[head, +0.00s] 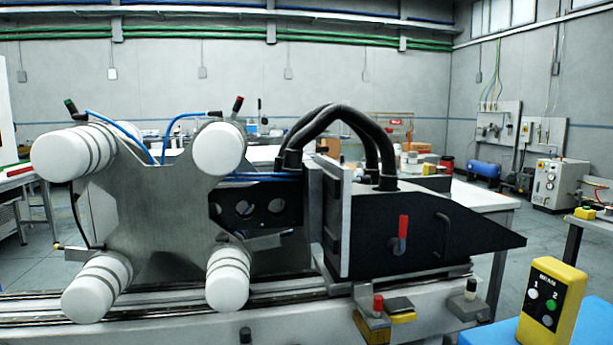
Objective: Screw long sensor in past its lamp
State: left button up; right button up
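Neither of my grippers is in view. Blue cables run down from near both. Brass-ended pieces show at the plate's lower left (58,246) and near its right side (288,233). I cannot tell which piece is the long sensor. A yellow box (550,305) labelled BEAM stands at the lower right, with a white lamp marked 1 (533,293) and a green lamp marked 2 (551,305).
The plate and a black wedge-shaped housing (430,235) with a red lever (403,228) sit along a metal rail (160,305). Thick black hoses (345,115) arch over the housing. Red and black knobs stand on the rail's front. A blue surface (490,332) lies under the yellow box.

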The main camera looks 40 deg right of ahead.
aim_at(363, 179)
jog(key=z, duration=0.4)
jog(key=i, duration=1)
jog(key=z, duration=0.65)
